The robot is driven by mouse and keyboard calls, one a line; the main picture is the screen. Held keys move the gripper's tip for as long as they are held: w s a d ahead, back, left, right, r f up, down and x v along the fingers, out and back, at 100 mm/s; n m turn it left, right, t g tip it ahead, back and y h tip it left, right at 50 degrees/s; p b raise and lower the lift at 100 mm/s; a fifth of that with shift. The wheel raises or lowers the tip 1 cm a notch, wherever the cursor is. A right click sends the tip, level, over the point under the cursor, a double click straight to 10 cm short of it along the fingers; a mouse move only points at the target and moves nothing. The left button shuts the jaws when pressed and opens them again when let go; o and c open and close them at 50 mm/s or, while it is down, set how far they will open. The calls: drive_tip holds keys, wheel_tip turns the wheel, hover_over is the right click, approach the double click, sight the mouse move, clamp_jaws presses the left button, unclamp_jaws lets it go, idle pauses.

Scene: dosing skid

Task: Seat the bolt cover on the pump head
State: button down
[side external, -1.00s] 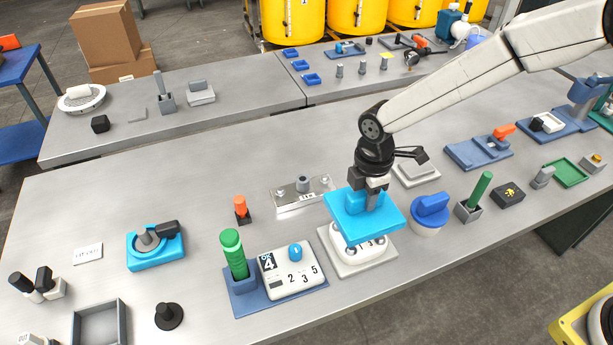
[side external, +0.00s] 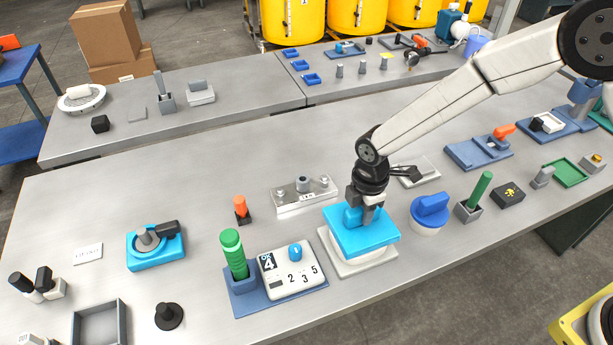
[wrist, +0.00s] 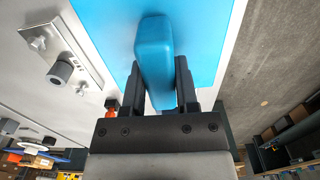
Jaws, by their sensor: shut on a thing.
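The bolt cover is a bright blue square plate (side external: 372,243) with a raised grip bar (wrist: 155,50). My gripper (side external: 366,208) is shut on that bar, one finger on each side in the wrist view (wrist: 160,88). The cover is over the pump head (side external: 366,264), a pale block on a light square base, and hides its top and bolts. Only a pale strip of the pump head shows under the cover's edge. The cover looks roughly level; whether it rests fully on the head I cannot tell.
A numbered white panel on a blue base (side external: 249,300) stands close on the left, with a green ribbed post (side external: 233,252). A round white pot with a blue lid (side external: 430,210) is close on the right. A metal plate with fittings (side external: 293,203) lies behind left.

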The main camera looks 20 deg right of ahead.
drive_tip(key=shift+f, duration=0.4)
drive_tip(key=shift+f, duration=1.05)
idle(1.5)
drive_tip(key=shift+c, duration=1.4)
unclamp_jaws()
drive_tip(key=shift+r, duration=3.85)
drive_tip(key=shift+d, duration=0.1)
drive_tip(key=s+d+r+m+t, duration=0.1)
drive_tip(key=s+d+r+m, duration=0.2)
drive_tip(key=s+d+m, duration=0.4)
drive_tip(key=s+d+r+m+t, duration=0.1)
drive_tip(key=s+d+r+m, duration=0.3)
drive_tip(key=s+d+m, duration=0.3)
drive_tip(key=d+m, duration=0.4)
drive_tip(key=shift+d+t, duration=0.3)
drive_tip(key=shift+d, duration=0.1)
